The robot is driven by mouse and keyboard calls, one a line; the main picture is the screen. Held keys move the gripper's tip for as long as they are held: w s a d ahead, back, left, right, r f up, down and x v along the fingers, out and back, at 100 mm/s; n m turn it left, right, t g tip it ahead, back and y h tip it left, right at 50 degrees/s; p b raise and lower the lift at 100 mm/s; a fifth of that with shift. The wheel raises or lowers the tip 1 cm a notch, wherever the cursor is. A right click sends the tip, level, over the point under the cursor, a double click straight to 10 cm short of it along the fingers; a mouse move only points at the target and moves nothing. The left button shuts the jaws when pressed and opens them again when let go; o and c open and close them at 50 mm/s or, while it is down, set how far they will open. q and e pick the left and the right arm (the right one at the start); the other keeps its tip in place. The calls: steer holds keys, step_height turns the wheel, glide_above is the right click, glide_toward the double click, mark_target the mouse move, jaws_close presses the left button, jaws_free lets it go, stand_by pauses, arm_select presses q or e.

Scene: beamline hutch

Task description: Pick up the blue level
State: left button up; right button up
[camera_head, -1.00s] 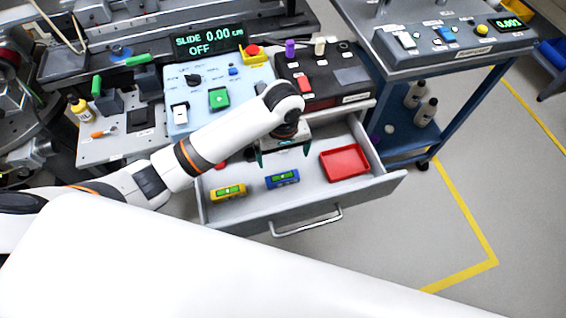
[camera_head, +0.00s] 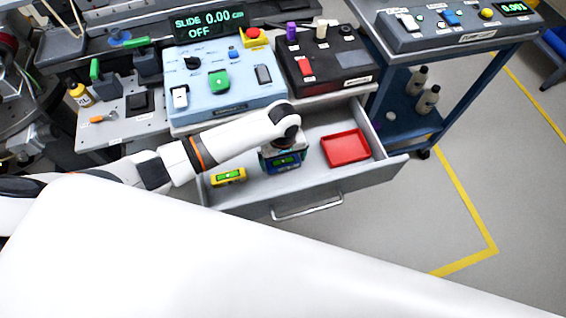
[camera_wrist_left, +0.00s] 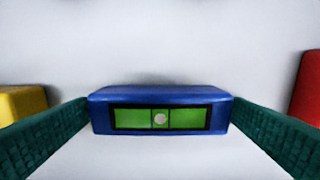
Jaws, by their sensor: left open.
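The blue level (camera_wrist_left: 160,94) has a green window with a pale round bubble. It lies on the drawer floor, between the two green fingers of my open left gripper (camera_wrist_left: 160,122) in the left wrist view. The fingertips are close to its two ends; I cannot tell whether they touch. In the head view my left gripper (camera_head: 285,160) is down in the open drawer over the blue level (camera_head: 284,162), hiding part of it. My right gripper is not in view.
In the open drawer (camera_head: 250,203), a yellow level (camera_head: 229,177) lies left of the gripper and a red tray (camera_head: 345,148) lies right. A light blue control panel (camera_head: 223,98) and a black box (camera_head: 322,62) stand above behind.

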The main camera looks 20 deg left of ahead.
arm_select(q)
steer(key=c, duration=0.8)
